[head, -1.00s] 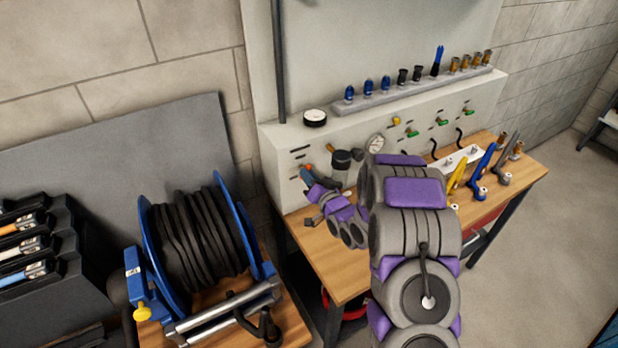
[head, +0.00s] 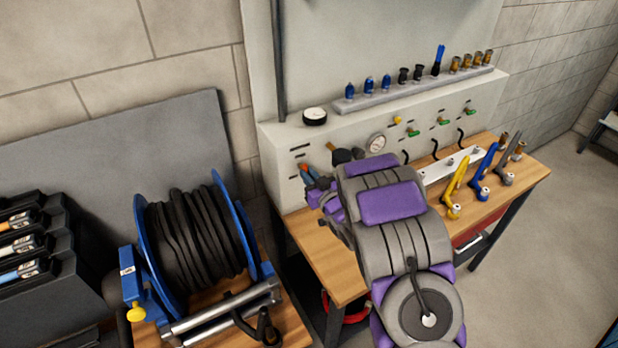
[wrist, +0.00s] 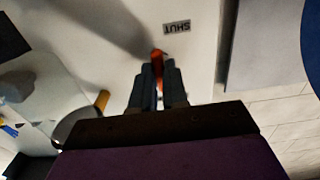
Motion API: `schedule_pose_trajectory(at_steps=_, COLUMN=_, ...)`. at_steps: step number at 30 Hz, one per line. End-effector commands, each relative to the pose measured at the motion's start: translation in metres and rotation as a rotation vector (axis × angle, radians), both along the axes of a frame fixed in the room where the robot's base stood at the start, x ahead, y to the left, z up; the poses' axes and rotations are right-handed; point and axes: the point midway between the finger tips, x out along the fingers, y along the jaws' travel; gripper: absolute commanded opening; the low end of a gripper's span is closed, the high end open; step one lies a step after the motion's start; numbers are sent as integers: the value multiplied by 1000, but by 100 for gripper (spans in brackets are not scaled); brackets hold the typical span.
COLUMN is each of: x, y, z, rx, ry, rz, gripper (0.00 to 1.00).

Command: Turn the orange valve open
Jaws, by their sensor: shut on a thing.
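The orange valve (wrist: 158,58) shows in the wrist view between my gripper's two dark fingers (wrist: 157,82). My gripper is shut on it. A label reading "SHUT" (wrist: 177,27), upside down in this view, is on the pale panel just beyond the valve. In the head view a small bit of the orange valve (head: 304,167) shows at the left end of the pale panel box (head: 283,150). My gripper (head: 312,176) is against it there, partly hidden by my arm.
A blue hose reel (head: 143,235) stands at the left.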

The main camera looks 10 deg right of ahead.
Motion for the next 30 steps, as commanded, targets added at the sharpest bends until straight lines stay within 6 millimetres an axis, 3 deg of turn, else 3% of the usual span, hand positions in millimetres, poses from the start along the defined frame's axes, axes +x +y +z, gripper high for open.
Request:
schedule_pose_trajectory(at_steps=13, x=-1, y=0, z=-2, rx=-12, ry=1, rz=0, gripper=0)
schedule_pose_trajectory(at_steps=14, x=-1, y=0, z=-2, rx=-12, ry=1, rz=0, gripper=15)
schedule_pose_trajectory(at_steps=21, x=-1, y=0, z=0, rx=-10, ry=-3, rz=0, gripper=38)
schedule_pose_trajectory(at_steps=30, x=-3, y=-1, z=2, rx=-10, ry=-5, rz=0, gripper=39)
